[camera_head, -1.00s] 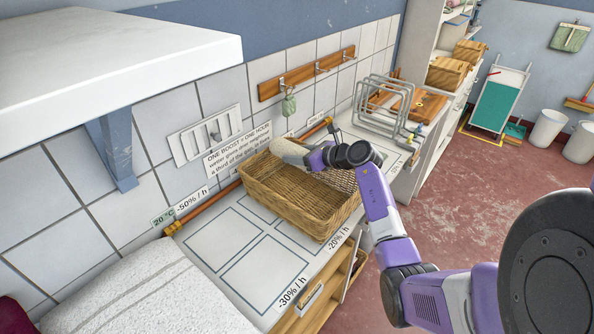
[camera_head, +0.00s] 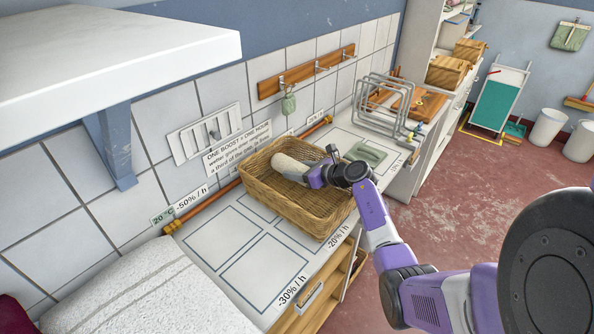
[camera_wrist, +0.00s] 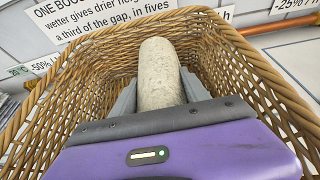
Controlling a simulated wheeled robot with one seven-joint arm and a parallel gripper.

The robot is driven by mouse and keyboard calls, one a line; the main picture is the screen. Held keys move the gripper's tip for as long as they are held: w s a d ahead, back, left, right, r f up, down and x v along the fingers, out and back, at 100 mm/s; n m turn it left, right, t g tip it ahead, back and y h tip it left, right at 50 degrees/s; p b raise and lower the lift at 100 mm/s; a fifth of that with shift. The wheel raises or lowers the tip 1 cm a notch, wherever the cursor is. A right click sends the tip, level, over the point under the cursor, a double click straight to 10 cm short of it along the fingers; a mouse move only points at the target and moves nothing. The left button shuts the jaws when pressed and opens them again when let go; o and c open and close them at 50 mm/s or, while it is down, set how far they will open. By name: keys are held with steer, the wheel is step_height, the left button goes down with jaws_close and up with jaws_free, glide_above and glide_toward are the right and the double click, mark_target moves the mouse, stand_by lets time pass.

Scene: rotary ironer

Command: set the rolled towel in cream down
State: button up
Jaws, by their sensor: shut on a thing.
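The cream rolled towel (camera_head: 289,166) is inside the wicker basket (camera_head: 312,218), near its back wall. In the wrist view the towel (camera_wrist: 159,72) points away from me between the two grey fingers, with the basket wall (camera_wrist: 249,61) around it. My gripper (camera_head: 310,178) is shut on the towel and reaches down into the basket from the right; the fingers also show in the wrist view (camera_wrist: 158,98). Whether the towel touches the basket floor is hidden.
The basket stands on a counter with outlined rectangles (camera_head: 222,237). A folded green cloth (camera_head: 366,153) lies right of the basket, near a wire rack (camera_head: 385,108). A green item (camera_head: 289,104) hangs from the hook rail. A white shelf (camera_head: 110,60) overhangs at upper left.

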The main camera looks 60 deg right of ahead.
steer(key=shift+s+a+f, duration=0.1)
steer(key=shift+f, duration=0.5)
steer(key=o, duration=1.3)
steer(key=shift+f+b, duration=0.1)
steer(key=shift+b, duration=0.2)
steer(key=shift+o, duration=0.5)
steer(key=shift+f, duration=0.1)
steer(key=shift+r, duration=0.2)
steer(key=v, duration=0.4)
steer(key=r+v, duration=0.1)
steer(key=v, duration=0.3)
steer(key=shift+w+r, duration=0.1)
steer(key=shift+w, duration=0.15)
